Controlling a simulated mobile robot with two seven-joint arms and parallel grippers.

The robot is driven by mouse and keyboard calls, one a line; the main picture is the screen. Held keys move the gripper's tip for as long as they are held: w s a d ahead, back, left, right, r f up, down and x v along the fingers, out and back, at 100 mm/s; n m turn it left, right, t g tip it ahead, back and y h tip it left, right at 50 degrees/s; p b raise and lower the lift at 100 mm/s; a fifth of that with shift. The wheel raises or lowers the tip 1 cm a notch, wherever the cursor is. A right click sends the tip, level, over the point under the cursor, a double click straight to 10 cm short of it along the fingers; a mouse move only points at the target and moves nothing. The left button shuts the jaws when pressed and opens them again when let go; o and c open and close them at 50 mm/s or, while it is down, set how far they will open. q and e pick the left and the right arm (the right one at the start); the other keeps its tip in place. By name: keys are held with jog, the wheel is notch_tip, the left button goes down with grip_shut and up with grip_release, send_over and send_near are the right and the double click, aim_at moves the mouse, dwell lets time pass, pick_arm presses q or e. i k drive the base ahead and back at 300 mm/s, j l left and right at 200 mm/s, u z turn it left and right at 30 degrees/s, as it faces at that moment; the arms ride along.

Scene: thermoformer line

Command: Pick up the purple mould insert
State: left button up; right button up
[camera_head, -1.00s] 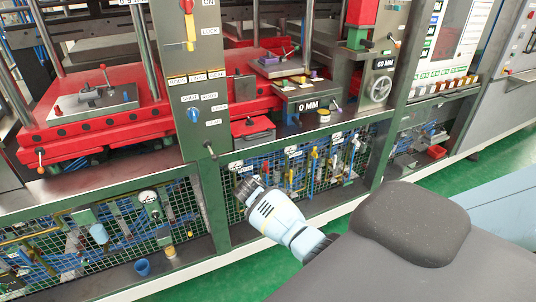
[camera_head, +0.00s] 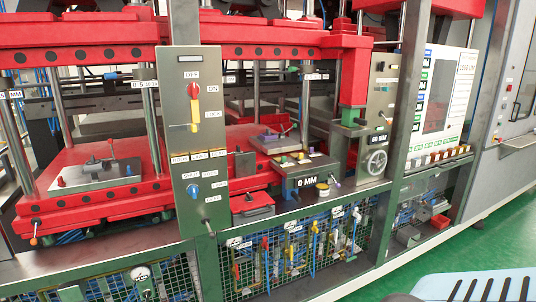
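A small purple piece (camera_head: 301,156), perhaps the purple mould insert, sits on the grey block marked "0 MM" (camera_head: 306,182), beside small yellow and green pieces. Another purplish patch (camera_head: 271,139) shows on the grey plate just behind, on the red platen. Both are too small to tell their shape. Neither of my grippers is in view. Only a light blue part of my own body shows at the lower right edge.
A grey control post (camera_head: 196,140) with a red knob stands left of the block. A red box (camera_head: 252,208) sits on the ledge. A green-framed mesh guard (camera_head: 300,245) runs below. A handwheel (camera_head: 376,162) stands at right. Green floor (camera_head: 440,255) is clear at lower right.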

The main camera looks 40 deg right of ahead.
aim_at(268, 135)
jog(key=l+z, duration=0.15)
jog(key=z, duration=0.45)
jog(key=i+l+z, duration=0.75)
jog(key=i+l, duration=0.3)
jog(key=i+l+z, duration=0.1)
jog(key=i+l, duration=0.3)
jog(key=i, duration=0.25)
